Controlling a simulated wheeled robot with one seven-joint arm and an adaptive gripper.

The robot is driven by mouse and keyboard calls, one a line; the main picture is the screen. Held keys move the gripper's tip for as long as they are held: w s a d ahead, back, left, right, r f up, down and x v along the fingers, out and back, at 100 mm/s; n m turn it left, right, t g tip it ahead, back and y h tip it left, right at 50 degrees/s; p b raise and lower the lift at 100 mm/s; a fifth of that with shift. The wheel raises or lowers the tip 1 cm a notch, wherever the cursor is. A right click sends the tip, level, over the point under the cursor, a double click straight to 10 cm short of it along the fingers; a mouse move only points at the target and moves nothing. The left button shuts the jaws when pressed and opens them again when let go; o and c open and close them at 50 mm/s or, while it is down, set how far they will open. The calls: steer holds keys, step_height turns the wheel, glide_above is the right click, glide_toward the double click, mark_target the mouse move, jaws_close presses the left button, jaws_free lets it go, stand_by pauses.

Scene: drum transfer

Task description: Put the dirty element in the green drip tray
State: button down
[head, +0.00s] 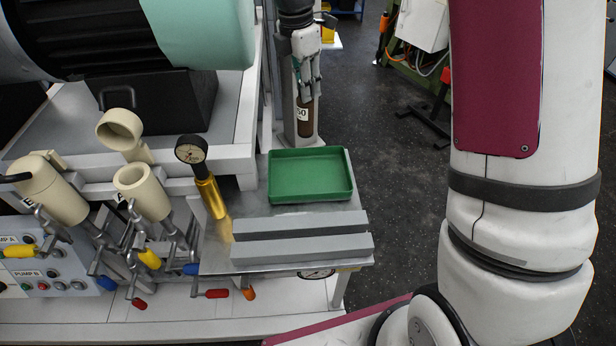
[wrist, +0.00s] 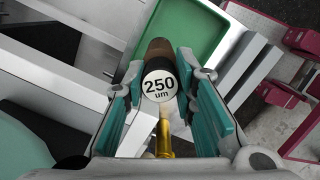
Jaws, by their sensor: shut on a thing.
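My gripper (head: 306,88) is beyond the far edge of the green drip tray in the head view, shut on a brown cylindrical element (head: 305,125). The element hangs roughly upright, and part of its white label shows. In the wrist view the element (wrist: 159,50) sits between the teal finger pads of my gripper (wrist: 160,72), its white end reading "250 um". The green drip tray (head: 310,198) is empty and lies on the steel bench top. The tray (wrist: 205,28) also shows behind the element in the wrist view. I cannot tell the gap between them.
A grey slotted block (head: 300,250) lies in front of the tray. Cream housings (head: 143,192) and coloured valve handles are further left. A large motor (head: 110,35) fills the upper left. Open floor lies right.

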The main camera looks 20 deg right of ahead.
steer(key=n, duration=0.1)
steer(key=s+n, duration=0.1)
steer(key=n, duration=0.1)
steer(key=s+f+n, duration=0.1)
steer(key=n, duration=0.1)
steer(key=shift+a+f+t+b, duration=0.1)
steer(key=shift+a+t+b, duration=0.05)
steer(key=shift+t+b, duration=0.2)
step_height(320, 180, down, 11)
steer(key=s+n, duration=0.2)
steer(key=n, duration=0.3)
steer(key=shift+f+y, duration=0.2)
steer(key=shift+y, duration=0.2)
steer(key=shift+f, duration=0.15)
steer(key=c, duration=1.3)
jaws_free()
